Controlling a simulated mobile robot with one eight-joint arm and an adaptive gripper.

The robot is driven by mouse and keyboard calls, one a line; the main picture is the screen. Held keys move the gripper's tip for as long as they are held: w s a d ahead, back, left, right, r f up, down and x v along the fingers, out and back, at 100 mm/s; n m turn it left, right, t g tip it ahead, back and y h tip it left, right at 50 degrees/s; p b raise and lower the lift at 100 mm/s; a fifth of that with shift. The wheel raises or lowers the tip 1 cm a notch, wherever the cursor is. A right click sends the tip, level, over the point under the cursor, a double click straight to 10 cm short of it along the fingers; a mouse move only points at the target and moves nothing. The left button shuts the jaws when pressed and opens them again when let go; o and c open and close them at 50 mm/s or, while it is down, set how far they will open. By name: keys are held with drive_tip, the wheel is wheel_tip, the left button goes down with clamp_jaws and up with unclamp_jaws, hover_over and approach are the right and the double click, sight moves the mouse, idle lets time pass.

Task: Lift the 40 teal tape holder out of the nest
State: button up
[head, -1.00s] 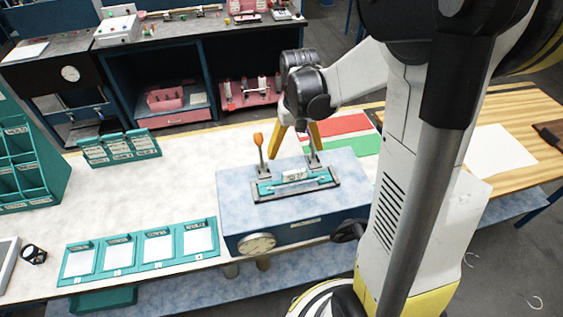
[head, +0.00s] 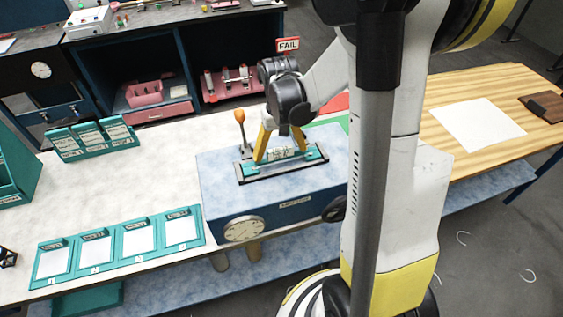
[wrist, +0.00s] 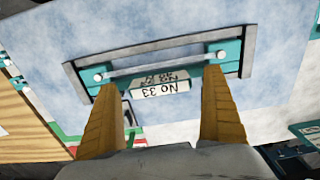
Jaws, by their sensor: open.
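The teal tape holder (head: 315,156) lies in a dark-framed nest (head: 287,174) on top of the blue box. In the wrist view, the holder (wrist: 231,52) has a clear rod along it and a white label block (wrist: 160,86) that seems to read "No 33", upside down; its second line is unclear. The nest's frame (wrist: 155,46) runs around it. My gripper (head: 281,156) is open above the holder, its yellow fingers spread to either side of the label block. The fingers partly hide the holder's near edge; whether they touch it I cannot tell.
An orange-handled lever (head: 240,130) stands close behind the nest, left of my fingers. The blue box (head: 225,190) carries a dial (head: 243,229) on its front. Teal card trays (head: 118,245) lie at left. The white table between (head: 165,180) is clear.

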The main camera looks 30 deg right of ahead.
sight(280, 148)
drive_tip(key=c, duration=1.4)
drive_tip(key=shift+r, duration=0.2)
drive_tip(key=shift+r+p, duration=0.4)
drive_tip(key=shift+r, duration=0.05)
drive_tip(key=shift+r, duration=0.1)
drive_tip(key=shift+r+p, duration=0.95)
drive_tip(key=shift+r, duration=0.3)
drive_tip(key=shift+f, duration=0.1)
